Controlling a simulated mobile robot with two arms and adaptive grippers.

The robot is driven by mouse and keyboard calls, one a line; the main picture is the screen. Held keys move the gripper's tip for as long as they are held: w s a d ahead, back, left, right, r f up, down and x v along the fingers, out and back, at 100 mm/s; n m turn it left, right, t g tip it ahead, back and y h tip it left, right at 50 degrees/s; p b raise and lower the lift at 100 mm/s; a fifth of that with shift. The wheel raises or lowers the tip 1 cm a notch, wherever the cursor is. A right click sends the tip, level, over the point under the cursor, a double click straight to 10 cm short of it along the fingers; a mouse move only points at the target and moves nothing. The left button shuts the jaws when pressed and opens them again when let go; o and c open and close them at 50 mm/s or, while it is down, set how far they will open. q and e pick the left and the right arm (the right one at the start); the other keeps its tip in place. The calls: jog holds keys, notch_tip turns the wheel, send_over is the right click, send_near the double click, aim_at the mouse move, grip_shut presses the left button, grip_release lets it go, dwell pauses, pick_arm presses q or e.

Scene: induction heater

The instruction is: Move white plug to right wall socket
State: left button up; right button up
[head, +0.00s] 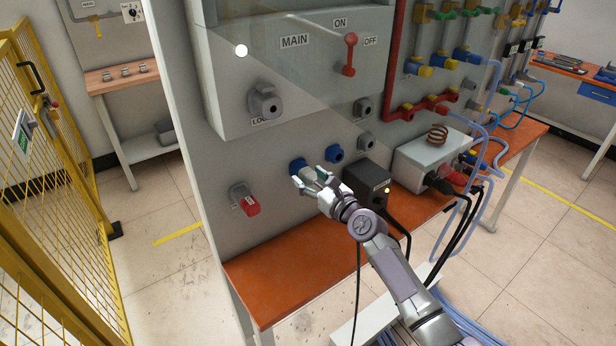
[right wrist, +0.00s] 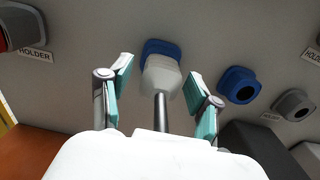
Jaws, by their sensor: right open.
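The white plug (right wrist: 162,76) sits in the left blue wall socket (right wrist: 155,47), with its grey cable running toward the camera. That socket also shows in the head view (head: 297,164), where the plug is mostly hidden by my gripper. My right gripper (head: 311,178) is open in front of it. In the right wrist view its teal-padded fingers (right wrist: 160,84) stand on either side of the plug, with gaps on both sides. The right blue wall socket (head: 334,153) is empty; it also shows in the right wrist view (right wrist: 238,85). My left gripper is not in view.
A black box (head: 366,183) stands on the orange bench (head: 285,272) right of my gripper. A red plug (head: 247,203) sits in a holder at lower left. Grey holders (head: 365,141) are on the panel at right. A grey box with a copper coil (head: 437,135) is farther right.

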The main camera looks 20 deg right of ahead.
aim_at(315, 183)
dwell(0.8)
jog(key=shift+c, duration=0.3)
grip_shut()
jog(key=shift+s+p, duration=0.1)
jog(key=shift+p, duration=0.2)
jog(key=shift+f, duration=0.15)
jog(key=shift+s+d, duration=0.15)
jog(key=shift+s, duration=0.1)
jog(key=shift+s+d+r+p, duration=0.1)
jog(key=shift+s+d+p, duration=0.05)
jog(key=shift+s, duration=0.2)
jog(key=shift+s+d+r+p, duration=0.1)
jog(key=shift+s+p, duration=0.05)
jog(key=shift+s, duration=0.2)
jog(key=shift+p+v, duration=0.6)
jog(key=shift+v, duration=1.3)
